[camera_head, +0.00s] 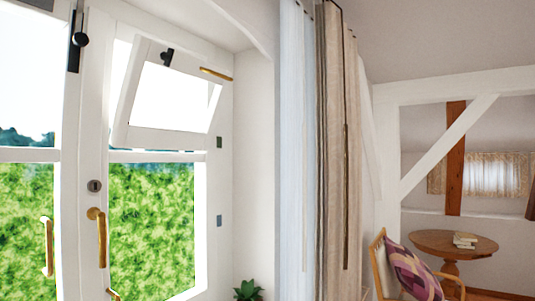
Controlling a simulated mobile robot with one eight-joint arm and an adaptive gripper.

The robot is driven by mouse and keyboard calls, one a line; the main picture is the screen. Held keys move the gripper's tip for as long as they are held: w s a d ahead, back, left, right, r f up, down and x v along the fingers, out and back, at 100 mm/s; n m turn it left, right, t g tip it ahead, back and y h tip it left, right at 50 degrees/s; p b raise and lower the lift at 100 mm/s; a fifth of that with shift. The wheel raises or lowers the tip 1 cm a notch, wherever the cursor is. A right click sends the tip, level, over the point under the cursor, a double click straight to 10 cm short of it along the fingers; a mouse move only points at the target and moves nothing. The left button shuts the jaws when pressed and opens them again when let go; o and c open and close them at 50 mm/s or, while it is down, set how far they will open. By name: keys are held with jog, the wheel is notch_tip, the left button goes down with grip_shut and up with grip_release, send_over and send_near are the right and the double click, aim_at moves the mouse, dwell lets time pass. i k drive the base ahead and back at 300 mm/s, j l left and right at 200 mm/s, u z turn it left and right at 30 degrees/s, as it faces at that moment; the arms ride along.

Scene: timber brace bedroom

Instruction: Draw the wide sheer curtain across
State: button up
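A pale, bluish-white sheer curtain (293,150) hangs gathered in a narrow vertical bundle to the right of the window, beside the white reveal. Its lower end is cut off by the picture's bottom edge. A heavier beige curtain (331,160) hangs gathered directly to its right and may cover part of it. A thin dark rod (346,200) hangs down in front of the beige curtain. My gripper is not in view.
The white window (100,157) has brass handles, and its small upper pane (170,98) is tilted inward. A green plant (247,291) stands low below the reveal. At right are a chair with a patterned cushion (412,268), a round wooden table (440,242) and white timber braces (448,146).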

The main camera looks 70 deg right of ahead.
aim_at(305, 293)
jog(key=z, duration=2.4)
